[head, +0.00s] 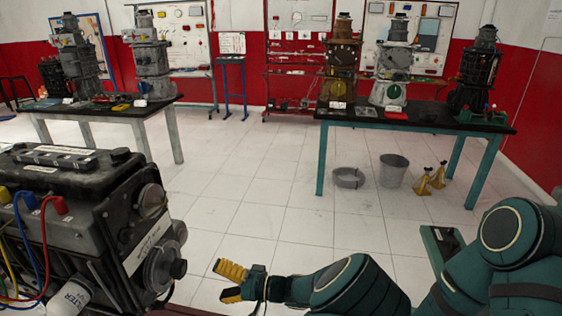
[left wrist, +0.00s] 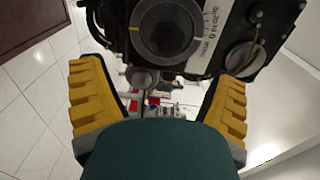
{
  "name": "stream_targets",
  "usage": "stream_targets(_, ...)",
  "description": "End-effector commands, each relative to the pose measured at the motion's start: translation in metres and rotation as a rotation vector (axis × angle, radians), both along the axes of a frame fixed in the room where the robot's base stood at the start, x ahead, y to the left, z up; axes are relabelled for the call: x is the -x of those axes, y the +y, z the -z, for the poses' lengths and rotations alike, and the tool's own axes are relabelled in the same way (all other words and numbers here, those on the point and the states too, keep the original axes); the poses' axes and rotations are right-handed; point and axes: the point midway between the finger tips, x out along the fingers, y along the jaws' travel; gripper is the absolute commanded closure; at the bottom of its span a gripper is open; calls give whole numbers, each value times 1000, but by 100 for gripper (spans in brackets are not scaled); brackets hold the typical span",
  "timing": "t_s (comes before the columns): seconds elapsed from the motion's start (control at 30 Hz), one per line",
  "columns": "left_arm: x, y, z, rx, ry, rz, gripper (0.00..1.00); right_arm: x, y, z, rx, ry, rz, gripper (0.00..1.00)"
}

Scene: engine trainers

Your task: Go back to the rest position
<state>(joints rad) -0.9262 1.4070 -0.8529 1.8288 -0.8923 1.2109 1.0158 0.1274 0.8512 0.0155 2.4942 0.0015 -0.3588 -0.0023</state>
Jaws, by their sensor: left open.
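My left gripper (head: 222,281) is at the bottom middle of the head view, with its yellow fingers spread and nothing between them. It is in free space to the right of the black engine trainer (head: 65,205), apart from the engine's round front pulley (head: 165,266). In the left wrist view the two yellow fingers of this gripper (left wrist: 158,75) are wide apart and empty. The engine's round pulley (left wrist: 165,32) and a white label (left wrist: 212,35) show beyond them. My right gripper is not in view.
A table (head: 128,110) with engines stands at the back left. Another table (head: 415,125) with several engines stands at the back right. A grey bucket (head: 392,171), a low round pan (head: 348,178) and yellow stands (head: 432,179) are on the floor. The tiled floor (head: 260,190) between is clear.

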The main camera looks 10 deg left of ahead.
Motion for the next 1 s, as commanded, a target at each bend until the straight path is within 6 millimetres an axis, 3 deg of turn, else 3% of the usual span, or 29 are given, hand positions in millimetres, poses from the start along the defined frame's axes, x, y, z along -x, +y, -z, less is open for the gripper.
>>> stream_targets(0.17,40,28,65,251,179,-105,12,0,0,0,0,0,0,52)
stream_targets(0.27,82,32,119,510,309,-183,12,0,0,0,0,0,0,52)
stream_targets(0.4,144,5,181,948,422,-267,12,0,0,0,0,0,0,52)
stream_targets(0.5,173,-30,202,1246,414,-284,12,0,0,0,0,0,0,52)
stream_targets(0.6,184,-64,207,1507,332,-270,12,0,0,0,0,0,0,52)
stream_targets(0.73,179,-94,194,1747,151,-214,12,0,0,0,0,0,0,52)
stream_targets(1.0,155,-102,163,1889,-150,-97,12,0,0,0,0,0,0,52)
